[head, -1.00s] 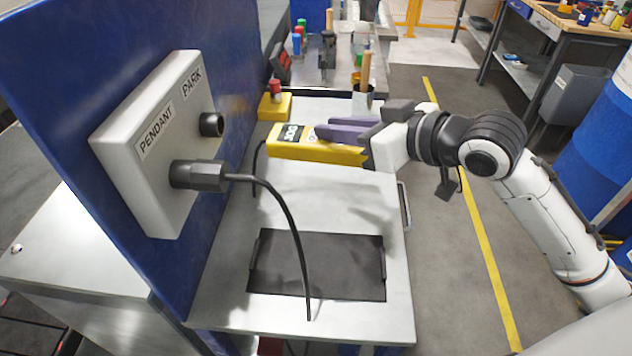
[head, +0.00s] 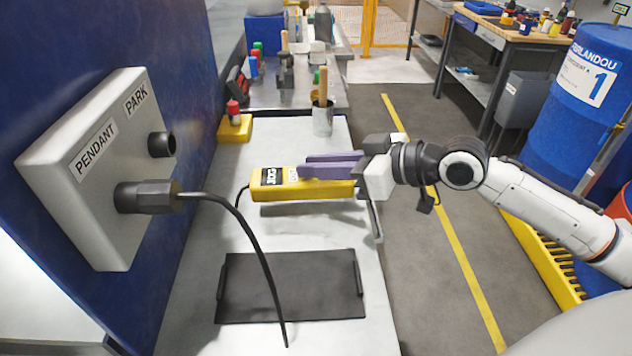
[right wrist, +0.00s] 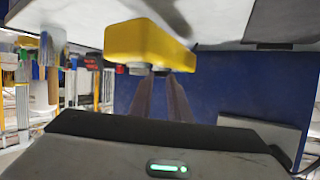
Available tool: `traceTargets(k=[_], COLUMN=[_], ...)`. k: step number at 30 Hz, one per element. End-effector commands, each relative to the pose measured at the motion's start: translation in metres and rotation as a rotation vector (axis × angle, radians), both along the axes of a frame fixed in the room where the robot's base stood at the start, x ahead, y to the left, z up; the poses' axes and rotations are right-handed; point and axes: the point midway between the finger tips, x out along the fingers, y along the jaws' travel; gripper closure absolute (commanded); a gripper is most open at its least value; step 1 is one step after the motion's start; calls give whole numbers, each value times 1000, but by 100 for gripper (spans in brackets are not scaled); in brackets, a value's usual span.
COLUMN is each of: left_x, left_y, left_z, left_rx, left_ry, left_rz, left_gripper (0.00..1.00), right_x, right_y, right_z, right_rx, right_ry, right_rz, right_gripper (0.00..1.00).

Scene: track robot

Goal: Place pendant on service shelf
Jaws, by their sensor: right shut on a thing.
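The pendant (head: 303,184) is a yellow box with a dark label. In the head view it lies level above the pale metal service shelf (head: 190,270), with a shadow below it; the exact gap is hard to judge. My right gripper (head: 328,166) comes in from the right, its purple fingers shut on the pendant. In the right wrist view the fingers (right wrist: 161,98) reach to the yellow body (right wrist: 150,45). A dark cable runs from the pendant's left end. My left gripper is not in view.
A grey box (head: 85,170) labelled PENDANT and PARK stands on the blue panel at left, with a plug and drooping black cable (head: 262,250). A black mat (head: 290,287) lies on the near shelf. A yellow red-button box (head: 235,128) and metal cup (head: 322,120) stand farther back.

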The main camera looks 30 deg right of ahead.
Motion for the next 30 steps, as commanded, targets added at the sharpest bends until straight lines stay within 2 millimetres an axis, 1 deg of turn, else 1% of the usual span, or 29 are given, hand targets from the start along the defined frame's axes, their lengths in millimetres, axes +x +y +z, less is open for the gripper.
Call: traceTargets(k=[2, 7, 9, 14, 15, 18, 26, 30], left_x=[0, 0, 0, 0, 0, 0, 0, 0], left_y=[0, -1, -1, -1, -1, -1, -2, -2], left_z=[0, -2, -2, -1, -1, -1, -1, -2], left_rx=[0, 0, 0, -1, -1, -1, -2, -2], left_ry=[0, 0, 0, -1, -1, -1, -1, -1], left_rz=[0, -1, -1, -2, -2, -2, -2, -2], left_gripper=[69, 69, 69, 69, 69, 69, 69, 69], right_x=[0, 0, 0, 0, -1, -1, -1, -4], right_y=[1, 0, 0, 0, 0, 0, 0, -3], right_z=[-6, -30, -33, -33, -36, -36, -36, -36], right_rx=[5, 4, 3, 1, -1, -1, -1, -2], right_ry=[-3, -2, -4, -5, 2, 2, 2, 4], right_rz=[0, -1, 0, 0, 0, 0, 0, -2], right_gripper=[100, 100, 100, 100, 80, 65, 65, 65])
